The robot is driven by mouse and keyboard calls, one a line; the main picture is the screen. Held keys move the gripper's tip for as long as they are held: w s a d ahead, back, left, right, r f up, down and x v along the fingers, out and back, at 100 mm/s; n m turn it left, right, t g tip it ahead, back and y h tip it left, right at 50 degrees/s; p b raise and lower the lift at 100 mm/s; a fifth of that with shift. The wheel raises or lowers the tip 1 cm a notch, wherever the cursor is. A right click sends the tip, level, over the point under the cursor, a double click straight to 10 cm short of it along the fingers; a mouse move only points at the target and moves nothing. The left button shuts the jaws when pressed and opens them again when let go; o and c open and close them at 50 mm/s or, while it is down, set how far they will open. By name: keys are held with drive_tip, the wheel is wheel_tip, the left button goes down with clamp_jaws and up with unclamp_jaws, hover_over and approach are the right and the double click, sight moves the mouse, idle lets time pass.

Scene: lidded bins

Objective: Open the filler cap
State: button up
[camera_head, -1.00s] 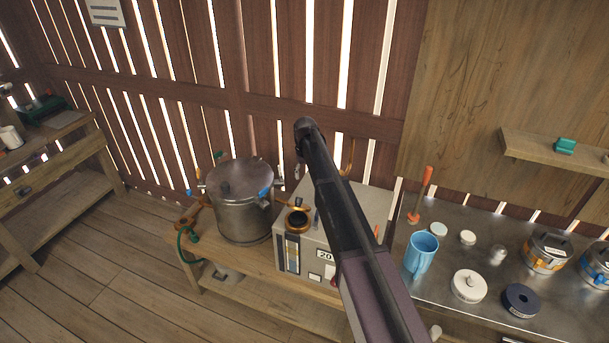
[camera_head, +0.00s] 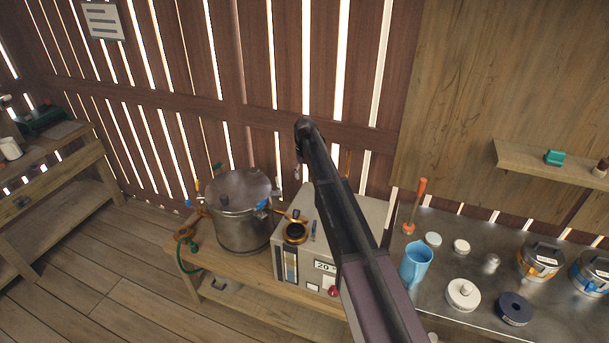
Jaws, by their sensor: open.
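A grey box-shaped machine (camera_head: 347,213) stands on a low wooden bench. A round black cap (camera_head: 296,232) in a copper-coloured ring sits on its top near the front left; it looks like the filler cap and appears closed. My dark arm crosses in front of the machine and hides part of its top. The end of my arm is above and behind the cap in the picture. Only a small part of my gripper (camera_head: 298,172) shows below that end, apart from the cap. My gripper is open, and no held thing shows.
A lidded metal pot (camera_head: 243,212) stands close left of the machine, with a green hose (camera_head: 187,244) beside it. On the right, a metal counter (camera_head: 447,283) holds a blue jug (camera_head: 416,262), an orange-handled tool (camera_head: 416,205), lids and tins. The wooden floor at the left is clear.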

drive_tip(key=shift+w+d+r+p, duration=0.15)
drive_tip(key=shift+w+r+p, duration=0.3)
drive_tip(key=shift+r, duration=0.2)
drive_tip(key=shift+s, duration=0.15)
drive_tip(key=s+d+f+m+b, duration=0.1)
drive_tip(key=s+d, duration=0.5)
drive_tip(key=s, duration=0.6)
drive_tip(key=s+d+f+m+b, duration=0.2)
drive_tip(key=s+d+f+b, duration=0.2)
drive_tip(key=s, duration=0.9)
drive_tip(key=s+d+f+m+b, duration=0.2)
drive_tip(key=s+d, duration=0.6)
drive_tip(key=s, duration=0.4)
drive_tip(key=shift+s+d+f+b, duration=0.35)
drive_tip(key=shift+s, duration=0.05)
drive_tip(key=shift+c, duration=1.1)
drive_tip(key=shift+a, duration=0.1)
